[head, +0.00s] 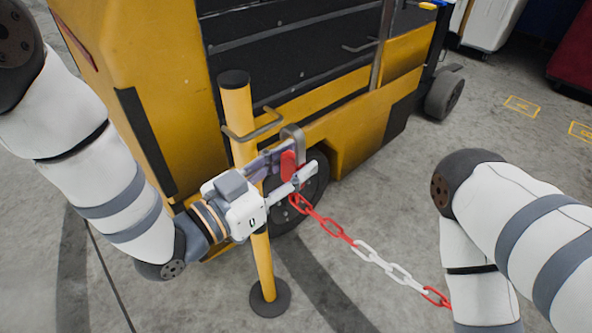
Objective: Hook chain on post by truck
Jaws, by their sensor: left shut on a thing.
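The yellow post (235,105) stands upright on a round black base, with a black cap and a grey metal bar (260,128) bent out from its upper part. My left gripper (291,171) is in front of the post, shut on the red end piece (289,162) of the chain. A grey metal hook (294,135) rises from that red piece, close to the right end of the bar. I cannot tell whether they touch. The red and white chain (368,252) slopes down right from the gripper and passes behind my right arm. My right gripper is out of view.
The yellow and black truck (350,125) stands right behind the post, its wheel (305,190) behind my left gripper. Pale containers (490,22) and a red one (574,55) are at the top right. Concrete floor (420,130) is clear right of the truck.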

